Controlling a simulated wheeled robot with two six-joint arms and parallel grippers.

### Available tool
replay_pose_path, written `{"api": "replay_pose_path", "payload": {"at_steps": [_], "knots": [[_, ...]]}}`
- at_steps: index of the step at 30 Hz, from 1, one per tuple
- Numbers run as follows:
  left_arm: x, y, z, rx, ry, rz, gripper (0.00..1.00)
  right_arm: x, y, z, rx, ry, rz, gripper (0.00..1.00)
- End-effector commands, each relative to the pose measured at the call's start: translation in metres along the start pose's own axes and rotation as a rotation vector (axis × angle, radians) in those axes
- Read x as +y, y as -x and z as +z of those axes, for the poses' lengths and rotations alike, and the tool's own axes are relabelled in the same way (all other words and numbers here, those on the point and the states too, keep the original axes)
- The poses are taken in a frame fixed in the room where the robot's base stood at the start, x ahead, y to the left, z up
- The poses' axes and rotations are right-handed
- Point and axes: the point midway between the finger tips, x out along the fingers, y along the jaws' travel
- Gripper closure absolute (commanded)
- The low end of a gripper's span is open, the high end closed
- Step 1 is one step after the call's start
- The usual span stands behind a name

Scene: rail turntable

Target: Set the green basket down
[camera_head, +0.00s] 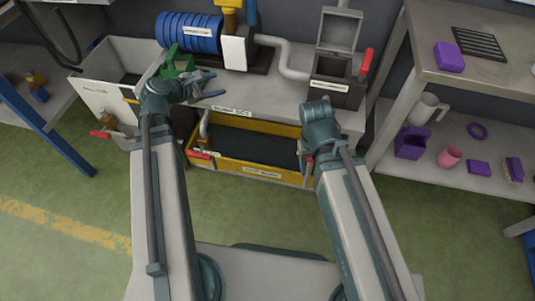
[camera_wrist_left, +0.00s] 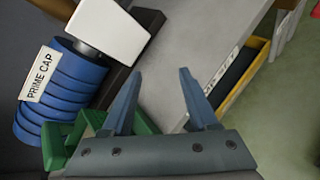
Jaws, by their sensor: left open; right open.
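The green basket (camera_head: 178,62) rests on the grey bench at the back left, just in front of the blue ribbed cylinder. It also shows in the left wrist view (camera_wrist_left: 62,142), partly hidden behind my left gripper's body and one finger. My left gripper (camera_head: 213,85) is open beside the basket, to its right. I cannot tell whether a finger touches the basket. My right gripper (camera_head: 310,160) is at the front edge of the bench, its fingers mostly hidden by its wrist.
The blue "PRIME CAP" cylinder (camera_head: 188,33) stands behind the basket. A white bin (camera_head: 103,85) is at left. A grey open-lidded box (camera_head: 335,85) with a red lever stands at right. A yellow tray (camera_head: 250,170) sits below the bench. The bench middle is clear.

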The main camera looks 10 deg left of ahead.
Motion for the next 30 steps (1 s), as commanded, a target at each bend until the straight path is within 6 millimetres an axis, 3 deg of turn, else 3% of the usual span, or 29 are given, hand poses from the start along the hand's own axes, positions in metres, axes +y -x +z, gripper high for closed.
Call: {"api": "replay_pose_path", "payload": {"at_steps": [1, 6, 13, 16, 21, 30], "knots": [[-0.04, -0.019, 0.019, 0.013, -0.19, -0.122, 0.4, 0.0, 0.0, 0.0, 0.0, 0.0, 0.0, 0.43], [-0.147, -0.043, 0.044, 0.02, -0.804, -0.489, 0.4, 0.0, 0.0, 0.0, 0.0, 0.0, 0.0, 0.43], [-0.248, -0.03, 0.053, -0.08, -1.542, -0.954, 0.4, 0.0, 0.0, 0.0, 0.0, 0.0, 0.0, 0.43], [-0.273, -0.017, 0.053, -0.138, -1.791, -1.131, 0.4, 0.0, 0.0, 0.0, 0.0, 0.0, 0.0, 0.43], [-0.29, -0.001, 0.053, -0.21, -2.041, -1.328, 0.4, 0.0, 0.0, 0.0, 0.0, 0.0, 0.0, 0.43], [-0.293, 0.005, 0.053, -0.235, -2.119, -1.396, 0.4, 0.0, 0.0, 0.0, 0.0, 0.0, 0.0, 0.43]]}}
